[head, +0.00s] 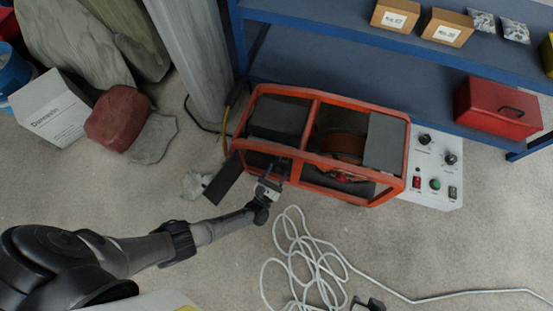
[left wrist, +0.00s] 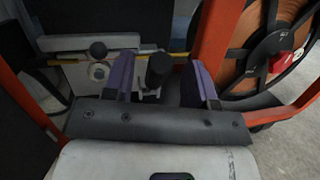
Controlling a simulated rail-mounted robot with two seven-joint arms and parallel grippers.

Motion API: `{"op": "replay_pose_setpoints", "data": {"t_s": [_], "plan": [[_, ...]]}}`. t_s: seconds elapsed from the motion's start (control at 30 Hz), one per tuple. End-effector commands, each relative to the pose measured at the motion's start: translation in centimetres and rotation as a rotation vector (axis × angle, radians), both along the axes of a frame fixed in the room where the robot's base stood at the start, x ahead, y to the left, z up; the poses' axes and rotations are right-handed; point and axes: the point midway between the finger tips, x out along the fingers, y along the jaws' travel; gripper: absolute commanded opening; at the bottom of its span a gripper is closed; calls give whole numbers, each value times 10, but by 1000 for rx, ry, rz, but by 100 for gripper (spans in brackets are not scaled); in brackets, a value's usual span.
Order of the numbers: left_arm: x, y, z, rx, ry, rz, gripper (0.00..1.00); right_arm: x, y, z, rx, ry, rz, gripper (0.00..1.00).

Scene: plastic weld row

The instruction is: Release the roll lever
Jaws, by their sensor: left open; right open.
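An orange-framed machine (head: 313,103) stands on the floor in the head view, with a wire spool (head: 340,145) inside. In the left wrist view a short black lever grip (left wrist: 158,68) stands upright on a small mount; it looks like the roll lever. My left gripper (head: 270,184) is at the machine's near side. Its two purple fingers (left wrist: 161,80) are open on either side of the black grip, with visible gaps. Contact is not visible. In the head view the lever is hidden by the gripper. My right gripper (head: 368,304) shows only partly at the bottom edge, open.
A black ball knob (left wrist: 98,48) is left of the grip. The spool (left wrist: 265,50) and orange frame posts are close at the right. A white control panel (head: 437,170) adjoins the machine. A loose white cable (head: 305,255) lies on the floor. A blue shelf (head: 330,85) stands behind.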

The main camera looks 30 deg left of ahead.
Motion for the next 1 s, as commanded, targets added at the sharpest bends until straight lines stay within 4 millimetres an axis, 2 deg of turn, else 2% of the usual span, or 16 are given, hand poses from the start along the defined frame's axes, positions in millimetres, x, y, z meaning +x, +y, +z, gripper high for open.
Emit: {"op": "replay_pose_setpoints", "data": {"t_s": [0.13,0.23,0.7,1.0], "plan": [[-5,0,-1,0,1,0,52,0,1,2,4,0,-3,43],[-16,-1,-2,0,1,0,52,0,2,5,7,0,-4,43],[-102,-8,-22,0,2,-1,52,0,2,16,5,0,-4,43],[-131,-10,-29,0,1,0,52,0,-1,17,-4,-1,2,43]]}}
